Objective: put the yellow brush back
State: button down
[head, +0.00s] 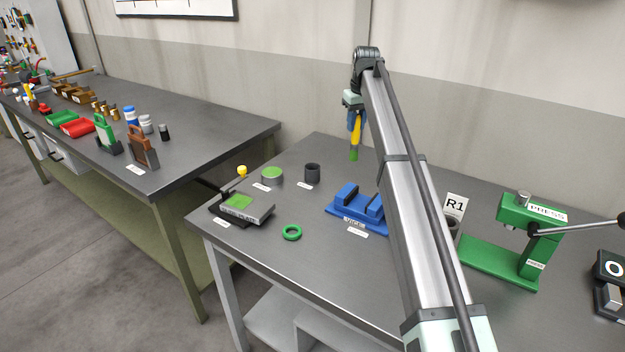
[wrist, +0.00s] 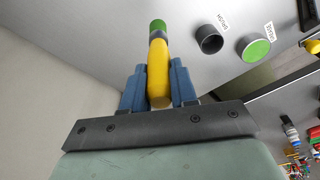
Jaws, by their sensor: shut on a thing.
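My gripper (head: 354,116) is shut on the yellow brush (wrist: 158,70) and holds it above the table, bristle end down. The brush has a yellow handle, a grey band and a green tip; the green tip also shows in the head view (head: 354,154). In the wrist view the blue fingers of my gripper (wrist: 157,82) clasp the handle from both sides. An open dark cup (head: 312,172) stands on the table, left of and below the brush in the head view. In the wrist view this cup (wrist: 209,39) is empty, with a label reading BRUSH beside it.
A green-topped round tin (head: 272,175) stands left of the cup. A blue vice (head: 350,207), a green ring (head: 292,232) and a dark-edged block with a green top (head: 243,209) are nearer the front. A green press (head: 520,235) stands at right.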

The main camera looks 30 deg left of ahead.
jog(key=s+a+n, duration=0.2)
jog(key=s+a, duration=0.3)
jog(key=a, duration=0.8)
notch_tip(320, 180, down, 9)
jog(key=shift+f, duration=0.15)
jog(key=shift+a+f, duration=0.1)
jog(key=shift+f, duration=0.1)
jog(key=c, duration=0.9)
grip_release()
jog(key=r, duration=0.4)
jog(key=d+r, duration=0.1)
jog(key=r, duration=0.7)
jog(key=shift+s+d+r, duration=0.15)
jog(key=shift+s+d, duration=0.15)
